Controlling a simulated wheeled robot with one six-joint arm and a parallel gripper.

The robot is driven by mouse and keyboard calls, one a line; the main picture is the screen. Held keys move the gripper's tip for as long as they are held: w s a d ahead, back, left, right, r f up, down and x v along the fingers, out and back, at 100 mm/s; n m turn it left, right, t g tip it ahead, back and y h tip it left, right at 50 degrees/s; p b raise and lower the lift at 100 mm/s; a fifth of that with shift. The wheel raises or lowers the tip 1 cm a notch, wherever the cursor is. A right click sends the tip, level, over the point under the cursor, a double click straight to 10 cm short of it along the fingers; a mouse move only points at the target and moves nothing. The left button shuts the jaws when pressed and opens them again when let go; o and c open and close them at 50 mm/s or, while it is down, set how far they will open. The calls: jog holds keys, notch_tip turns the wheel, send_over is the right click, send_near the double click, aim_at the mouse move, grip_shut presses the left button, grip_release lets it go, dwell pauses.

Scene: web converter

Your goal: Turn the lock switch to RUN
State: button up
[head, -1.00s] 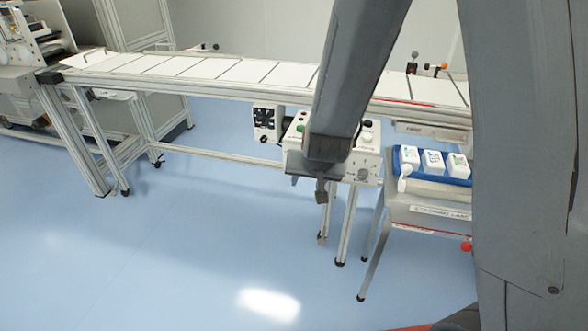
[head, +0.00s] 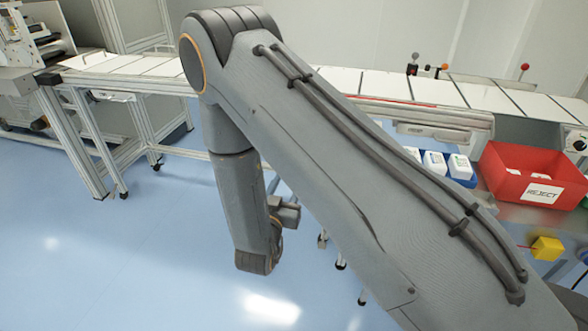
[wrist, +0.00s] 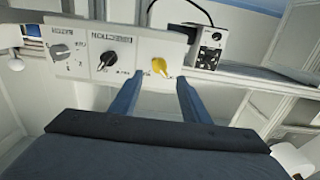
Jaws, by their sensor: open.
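In the wrist view a pale control panel carries a yellow knob (wrist: 160,66), a black knob (wrist: 107,60) and a grey dial (wrist: 62,50). The label over the black knob seems to end in "CTION". The other print is too small to read, so I cannot tell for sure which knob is the lock switch. My gripper (wrist: 158,79) is open, with its two blue-grey fingers apart. The yellow knob shows between and just beyond the fingertips, and nothing is held. In the head view my arm hides the panel.
A conveyor (head: 385,84) runs along the back. A red REJECT bin (head: 530,178) and a blue tray with white bottles (head: 435,161) stand at the right. A yellow block (head: 546,248) is near the right edge. The blue floor (head: 110,250) at the left is clear.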

jog(key=x, duration=0.7)
jog(key=shift+p, duration=0.3)
jog(key=c, duration=1)
